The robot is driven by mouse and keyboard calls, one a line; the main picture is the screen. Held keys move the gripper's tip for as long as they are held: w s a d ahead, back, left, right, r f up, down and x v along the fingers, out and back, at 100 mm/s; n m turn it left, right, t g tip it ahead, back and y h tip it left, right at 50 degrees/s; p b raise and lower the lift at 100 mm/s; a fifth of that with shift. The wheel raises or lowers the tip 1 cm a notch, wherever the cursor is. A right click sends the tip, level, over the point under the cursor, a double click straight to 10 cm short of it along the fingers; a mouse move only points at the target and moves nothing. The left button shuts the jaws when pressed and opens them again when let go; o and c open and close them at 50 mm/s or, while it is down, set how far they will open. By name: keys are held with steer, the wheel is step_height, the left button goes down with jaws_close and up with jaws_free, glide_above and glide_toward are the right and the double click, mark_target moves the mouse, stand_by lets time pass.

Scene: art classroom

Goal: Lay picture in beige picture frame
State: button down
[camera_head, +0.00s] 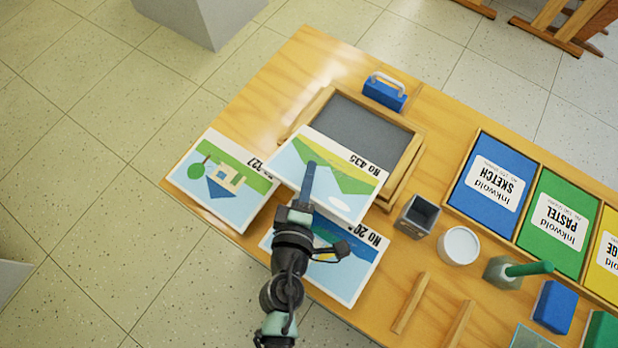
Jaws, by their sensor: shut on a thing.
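My gripper (300,208) is shut on a picture marked No 435 (345,180), with green and yellow hills. The held picture overlaps the lower left part of the beige picture frame (412,152), which has a dark grey inside and lies on the wooden table. Whether the picture touches the frame is unclear. A picture with a house, ending in 127 (222,180), lies to the left at the table's edge. Another picture, No 20-something (352,268), lies below, partly hidden by my arm and the held picture.
A blue block with a handle (384,92) stands behind the frame. Wooden strips (411,303) lie in front.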

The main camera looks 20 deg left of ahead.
steer(key=shift+f, duration=0.4)
